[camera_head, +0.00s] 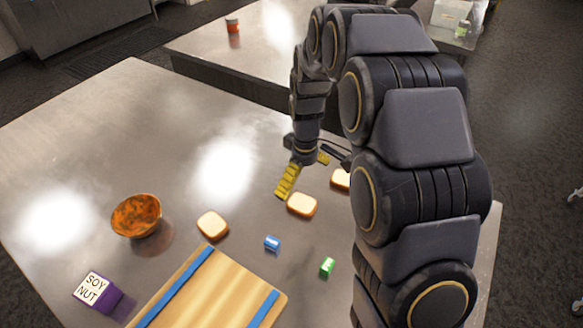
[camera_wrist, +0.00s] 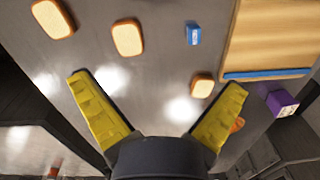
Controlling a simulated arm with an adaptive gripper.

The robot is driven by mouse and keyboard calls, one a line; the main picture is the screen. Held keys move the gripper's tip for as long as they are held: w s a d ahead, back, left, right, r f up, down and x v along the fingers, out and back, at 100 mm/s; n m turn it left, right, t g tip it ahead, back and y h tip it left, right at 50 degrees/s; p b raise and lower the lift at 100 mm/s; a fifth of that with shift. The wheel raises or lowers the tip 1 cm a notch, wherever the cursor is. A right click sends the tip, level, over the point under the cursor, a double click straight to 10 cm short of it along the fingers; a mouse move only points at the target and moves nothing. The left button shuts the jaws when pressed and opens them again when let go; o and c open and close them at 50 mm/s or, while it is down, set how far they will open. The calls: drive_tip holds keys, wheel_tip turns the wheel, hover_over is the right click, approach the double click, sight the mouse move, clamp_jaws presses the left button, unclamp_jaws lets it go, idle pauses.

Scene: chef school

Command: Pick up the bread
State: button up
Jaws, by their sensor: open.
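Three bread slices with pale faces and orange-brown crusts lie flat and apart on the metal table. One bread slice (camera_head: 212,225) is beside the cutting board, another bread slice (camera_head: 301,205) is near the middle, and a third bread slice (camera_head: 341,179) is partly hidden by my arm. The wrist view shows the board-side slice (camera_wrist: 202,86), the middle slice (camera_wrist: 127,38) and the third slice (camera_wrist: 52,18) at upper left. My gripper (camera_wrist: 157,82) has its yellow fingers spread wide with nothing between them. In the head view my gripper (camera_head: 303,178) is above the table, close to the middle slice.
A wooden cutting board (camera_head: 222,290) with blue strips lies at the front. A blue box (camera_head: 272,243) and a green box (camera_head: 327,267) stand near the slices. An orange bowl (camera_head: 136,216) and a purple soy nut box (camera_head: 97,291) are at left. The table's far left is clear.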

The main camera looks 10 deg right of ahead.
sight(303, 203)
drive_tip(key=w+f+n, duration=0.1)
drive_tip(key=w+f, duration=0.1)
drive_tip(key=f, duration=0.1)
drive_tip(key=w+d+f, duration=0.1)
drive_tip(key=w+f, duration=0.2)
drive_tip(key=f, duration=0.1)
drive_tip(key=w+d+f+n, duration=0.1)
drive_tip(key=w+f, duration=0.1)
drive_tip(key=f, duration=0.2)
drive_tip(key=shift+w+f+n+t, duration=0.15)
drive_tip(key=shift+f+n+t, duration=0.05)
drive_tip(key=shift+n+t, duration=0.1)
drive_tip(key=f, duration=0.7)
drive_tip(key=shift+s+d+f, duration=0.1)
drive_tip(key=shift+s+f, duration=0.1)
drive_tip(key=c, duration=1.1)
